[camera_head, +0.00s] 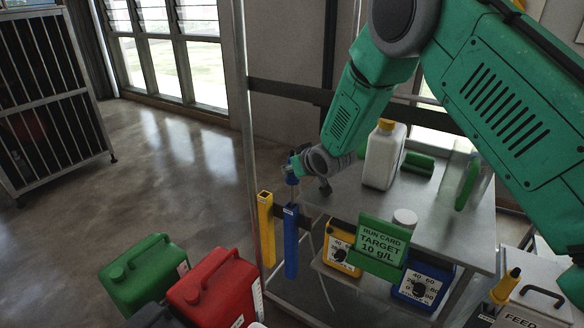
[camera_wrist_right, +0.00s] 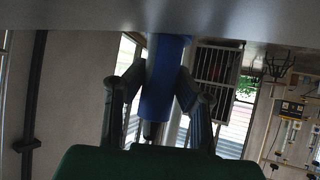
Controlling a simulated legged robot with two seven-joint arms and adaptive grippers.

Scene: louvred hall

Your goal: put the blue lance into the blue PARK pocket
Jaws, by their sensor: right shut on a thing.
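The blue lance (camera_head: 291,178) is in my right gripper (camera_head: 301,168), above the blue pocket. The wrist view shows its thick blue body (camera_wrist_right: 164,78) between the two dark fingers of my right gripper (camera_wrist_right: 160,104), which are shut on it. The blue PARK pocket (camera_head: 291,243) is a tall upright blue tube at the left side of the metal cart. I cannot tell whether the lance's lower end is inside its mouth. My left gripper is not in view.
A yellow pocket (camera_head: 266,232) stands just left of the blue one. The cart top (camera_head: 345,200) holds a white jug (camera_head: 383,157). A green run card (camera_head: 380,247) hangs at its front. Green (camera_head: 145,272) and red (camera_head: 215,292) canisters stand at the lower left.

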